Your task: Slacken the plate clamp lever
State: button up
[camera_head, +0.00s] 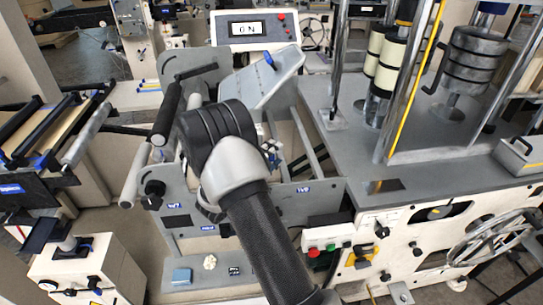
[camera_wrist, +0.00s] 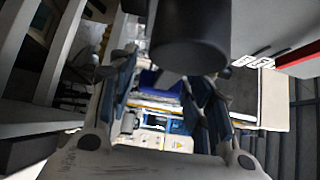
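My arm reaches over the grey machine frame in the head view, and its wrist hides part of what lies behind. A small piece of my gripper (camera_head: 270,156) seems to show just right of the wrist. In the wrist view my gripper (camera_wrist: 168,82) has its two dark blue-grey fingers apart, with nothing seen held between them. A dark round cylinder (camera_wrist: 190,38) is close above the fingers. A tilted grey plate (camera_head: 285,82) with a blue-tipped handle (camera_head: 269,61) stands behind the wrist. I cannot tell for certain which part is the plate clamp lever.
A display box (camera_head: 255,28) reads "0 N" at the back. Black and grey rollers (camera_head: 169,112) stand left of my wrist. A steel table (camera_head: 350,120) with posts and stacked cylinders is on the right. A handwheel (camera_head: 495,240) is at lower right.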

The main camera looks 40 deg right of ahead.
grip_shut()
dwell(0.3)
jog(key=shift+r+n+t+h+p, duration=0.4)
jog(key=shift+r+n+h+p, duration=0.3)
jog(key=shift+r+n+p, duration=0.25)
jog(key=shift+w+a+r+n+t+h+p, duration=0.15)
jog(key=shift+r+n+t+h+p, duration=0.15)
jog(key=shift+n, duration=0.25)
jog(key=shift+w+a+r+n+t+h+p, duration=0.1)
jog(key=shift+a+r+n+t+h+p, duration=0.1)
jog(key=shift+r+n+h, duration=0.25)
jog(key=shift+f, duration=0.1)
jog(key=shift+o, duration=1.5)
grip_release()
jog(key=shift+d, duration=0.1)
